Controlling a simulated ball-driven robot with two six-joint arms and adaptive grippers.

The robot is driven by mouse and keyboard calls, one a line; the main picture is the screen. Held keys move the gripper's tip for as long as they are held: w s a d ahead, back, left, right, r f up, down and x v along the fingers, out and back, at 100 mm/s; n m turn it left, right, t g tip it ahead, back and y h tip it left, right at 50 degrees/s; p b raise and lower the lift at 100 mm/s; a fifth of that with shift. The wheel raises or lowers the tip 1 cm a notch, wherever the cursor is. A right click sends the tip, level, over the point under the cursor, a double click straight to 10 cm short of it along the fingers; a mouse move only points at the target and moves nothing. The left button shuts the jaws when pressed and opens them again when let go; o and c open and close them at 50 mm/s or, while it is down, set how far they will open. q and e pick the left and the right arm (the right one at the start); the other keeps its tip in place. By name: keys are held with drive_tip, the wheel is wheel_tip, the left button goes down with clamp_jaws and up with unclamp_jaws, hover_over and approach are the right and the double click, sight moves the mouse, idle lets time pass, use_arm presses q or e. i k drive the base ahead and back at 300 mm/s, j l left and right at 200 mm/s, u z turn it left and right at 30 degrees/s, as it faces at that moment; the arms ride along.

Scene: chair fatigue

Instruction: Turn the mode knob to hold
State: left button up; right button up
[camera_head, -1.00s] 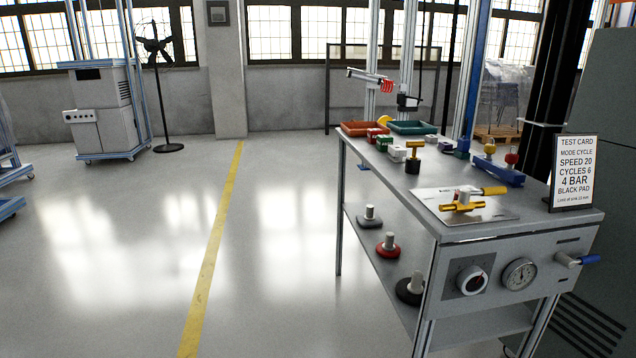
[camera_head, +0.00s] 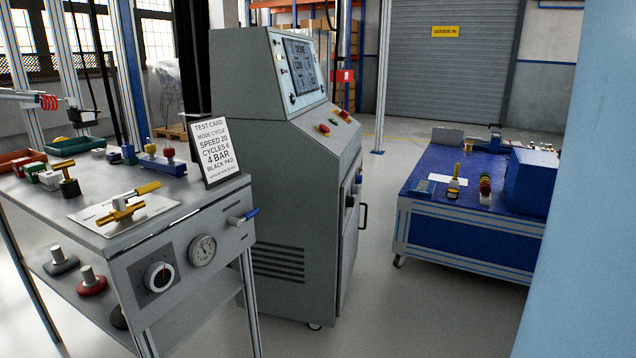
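Neither of my grippers shows in the head view. A round knob (camera_head: 158,277) with a pale rim, dark centre and red mark sits on the front panel of the grey bench at the left. Its labels are too small to read. A grey control cabinet (camera_head: 262,188) stands in the middle, with a lit screen (camera_head: 301,66) that reads DONE at the top. A dark knob-like part (camera_head: 350,200) shows on the cabinet's right-hand face, seen edge-on. I cannot tell from its markings which knob is the mode knob. A test card (camera_head: 214,148) reading MODE CYCLE stands on the bench.
A gauge (camera_head: 202,251) and a blue-tipped lever (camera_head: 245,215) are on the bench panel. Red and yellow buttons (camera_head: 324,129) sit on the cabinet's slope. A blue cart (camera_head: 466,235) stands at right. A close light-blue surface (camera_head: 590,200) blocks the right edge. Floor between cabinet and cart is clear.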

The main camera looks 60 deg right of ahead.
sight(351, 200)
drive_tip(key=k+l+z, duration=0.15)
drive_tip(key=z, duration=0.25)
drive_tip(key=k+l+z, duration=0.1)
drive_tip(key=z, duration=0.25)
drive_tip(key=l+z, duration=0.4)
drive_tip(key=j+z, duration=0.1)
drive_tip(key=z, duration=0.6)
drive_tip(key=k+l, duration=0.05)
